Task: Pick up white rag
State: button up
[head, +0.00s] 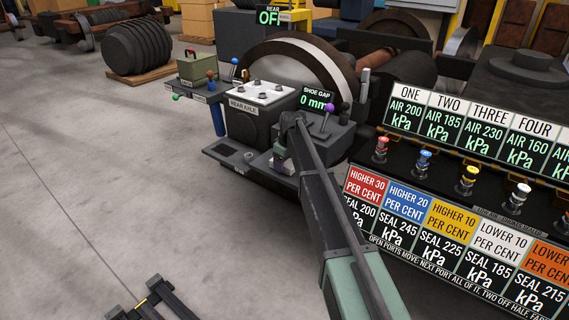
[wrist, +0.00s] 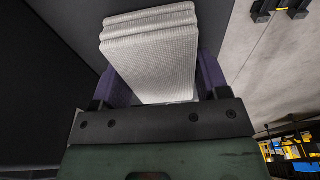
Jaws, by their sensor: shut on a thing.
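The white rag (wrist: 150,50) is a folded, ribbed cloth stack in the wrist view. My gripper (wrist: 158,88) is shut on it, with a purple finger on each side of the rag. In the head view my gripper (head: 281,153) is at the far end of my arm, low in front of the shoe gap console. The rag is small and mostly hidden there, so I cannot tell whether it touches the ledge.
The shoe gap display (head: 317,101) and a purple-knobbed lever (head: 327,117) stand close to my arm. The rear axle box (head: 250,108) is left of it. A gauge panel (head: 460,200) with coloured valves fills the right. The floor (head: 90,180) at left is mostly clear.

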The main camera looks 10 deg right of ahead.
notch_tip(320, 180, up, 20)
jog(key=p, duration=1.9)
jog(key=shift+p, duration=0.35)
